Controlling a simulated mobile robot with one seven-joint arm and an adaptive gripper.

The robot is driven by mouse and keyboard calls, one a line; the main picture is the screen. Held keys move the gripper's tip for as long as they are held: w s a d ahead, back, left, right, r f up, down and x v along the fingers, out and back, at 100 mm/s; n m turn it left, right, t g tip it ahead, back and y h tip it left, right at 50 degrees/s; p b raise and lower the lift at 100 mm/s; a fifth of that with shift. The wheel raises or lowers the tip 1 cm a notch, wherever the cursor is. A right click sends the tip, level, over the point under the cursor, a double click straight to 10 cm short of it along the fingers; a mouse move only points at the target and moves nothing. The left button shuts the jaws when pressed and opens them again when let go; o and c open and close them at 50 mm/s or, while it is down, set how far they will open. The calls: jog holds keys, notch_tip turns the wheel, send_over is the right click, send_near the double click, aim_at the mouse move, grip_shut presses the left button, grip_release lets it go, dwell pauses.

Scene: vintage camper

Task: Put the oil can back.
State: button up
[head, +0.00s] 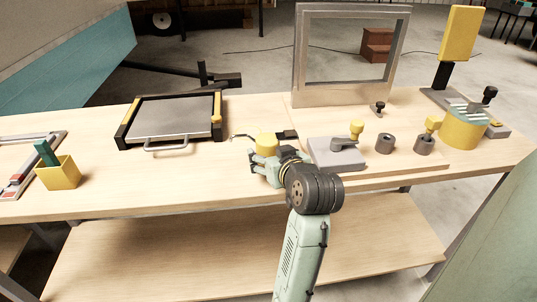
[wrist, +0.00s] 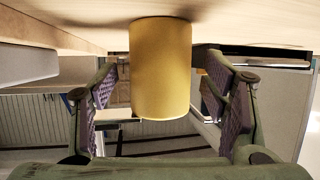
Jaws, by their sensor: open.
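A plain yellow cylinder (head: 266,142), which I take to be the oil can, stands upright on the wooden bench just beyond my gripper (head: 264,162). A thin dark hooked piece (head: 243,136) shows to its left; I cannot tell if it is the can's spout. In the wrist view the yellow cylinder (wrist: 160,70) sits between my two open fingers, with a gap on each side. The bench top appears at the upper edge there. My gripper is open and holds nothing. In the head view, the can's lower part is hidden by my gripper.
A grey block with a lever (head: 336,153) stands close right of my gripper. Two grey cylinders (head: 385,144) (head: 424,145) stand farther right. A grey window frame (head: 299,60) stands behind. A black-edged tray (head: 172,120) and a yellow cup (head: 58,172) are left. Bare bench (head: 110,180) lies between them and the front edge.

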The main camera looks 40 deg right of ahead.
jog(key=v, duration=1)
jog(key=shift+b, duration=0.4)
jog(key=shift+w+a, duration=0.1)
